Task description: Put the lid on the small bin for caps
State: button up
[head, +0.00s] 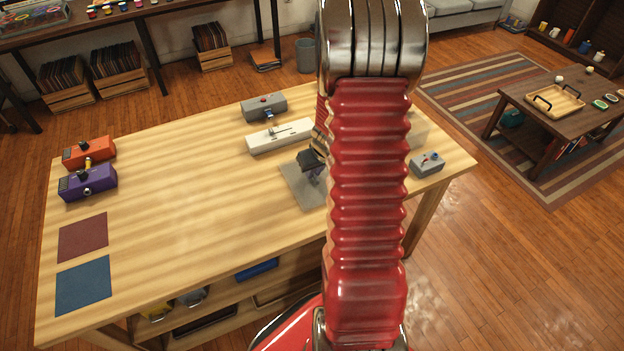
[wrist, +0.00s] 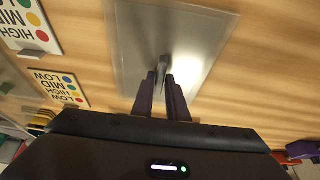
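A flat, pale grey, see-through lid (wrist: 135,45) is below my gripper in the wrist view. The same lid (head: 297,190) shows in the head view near the middle right of the table, partly hidden by my arm. My gripper (wrist: 162,75) has dark purple fingers close together on the lid's small upright grip. In the head view my gripper (head: 313,168) is over the lid. I cannot tell whether the lid touches the table. A pale see-through box shape (head: 419,131) is right of my arm, mostly hidden; I cannot tell if it is the small bin.
A white device (head: 281,136) and a grey box (head: 264,107) stand behind the lid. A small grey switch box (head: 427,164) stands at the right. Orange (head: 89,152) and purple (head: 87,183) boxes stand at the far left. The table's left middle is clear.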

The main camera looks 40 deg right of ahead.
grip_shut()
jog(key=shift+r, duration=0.1)
notch_tip(320, 180, up, 10)
dwell(0.8)
dwell(0.5)
jog(key=w+a+n, duration=0.1)
jog(key=w+a, duration=0.2)
jog(key=a, duration=0.7)
jog(key=w+a+r+n, duration=0.1)
jog(key=w+a, duration=0.3)
jog(key=a, duration=0.7)
jog(key=w+a+r+n+y, duration=0.1)
jog(key=w+a, duration=0.2)
jog(key=a, duration=0.8)
jog(key=shift+w, duration=0.35)
jog(key=shift+r, duration=0.1)
